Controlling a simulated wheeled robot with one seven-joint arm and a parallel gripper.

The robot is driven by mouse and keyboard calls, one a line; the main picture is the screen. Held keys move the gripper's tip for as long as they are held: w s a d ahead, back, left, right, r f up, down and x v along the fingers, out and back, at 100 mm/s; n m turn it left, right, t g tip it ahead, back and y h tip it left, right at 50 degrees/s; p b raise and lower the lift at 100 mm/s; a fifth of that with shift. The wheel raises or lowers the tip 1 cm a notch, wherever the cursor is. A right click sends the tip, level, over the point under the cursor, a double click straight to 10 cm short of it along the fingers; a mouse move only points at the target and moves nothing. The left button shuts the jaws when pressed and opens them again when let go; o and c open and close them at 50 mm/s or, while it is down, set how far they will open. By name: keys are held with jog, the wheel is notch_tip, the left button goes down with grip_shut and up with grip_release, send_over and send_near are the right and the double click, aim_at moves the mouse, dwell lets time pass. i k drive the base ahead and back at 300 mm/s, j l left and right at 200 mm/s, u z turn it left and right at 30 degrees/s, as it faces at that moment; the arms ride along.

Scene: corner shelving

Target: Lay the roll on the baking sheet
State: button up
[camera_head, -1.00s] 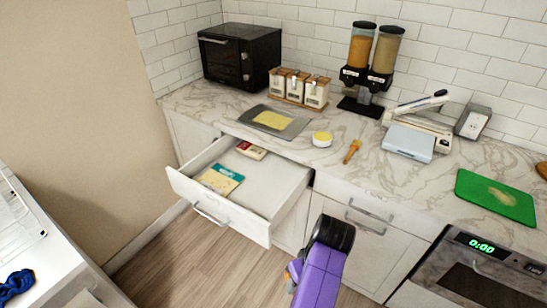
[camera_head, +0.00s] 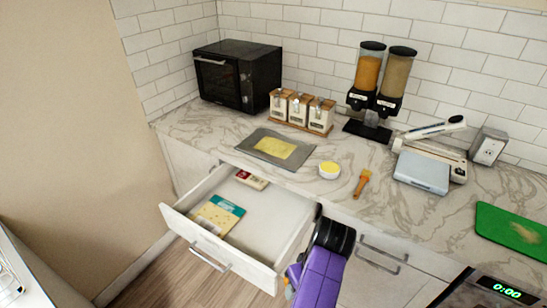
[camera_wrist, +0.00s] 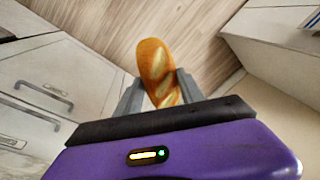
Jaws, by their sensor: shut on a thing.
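My gripper (camera_wrist: 160,95) is shut on a golden-brown roll (camera_wrist: 153,62) in the wrist view, with a finger on each side of it. The roll is long with pale score marks, and wood floor shows beyond it. In the head view my purple arm (camera_head: 320,275) stands in front of the counter, right of the open drawer; the gripper's fingers and the roll are hidden there. The grey baking sheet (camera_head: 252,140) lies flat on the marble counter above the drawer, with a yellow sheet (camera_head: 275,148) on it.
An open drawer (camera_head: 262,222) juts out below the baking sheet, holding packets.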

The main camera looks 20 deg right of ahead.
aim_at(276, 146)
jog(key=i+j, duration=0.15)
jog(key=i, duration=0.25)
jog(key=i+j, duration=0.15)
jog(key=i, duration=0.25)
jog(key=i+j+z, duration=0.1)
jog(key=i+j, duration=1.15)
jog(key=i, duration=0.15)
jog(key=i+j, duration=0.1)
jog(key=i, duration=0.2)
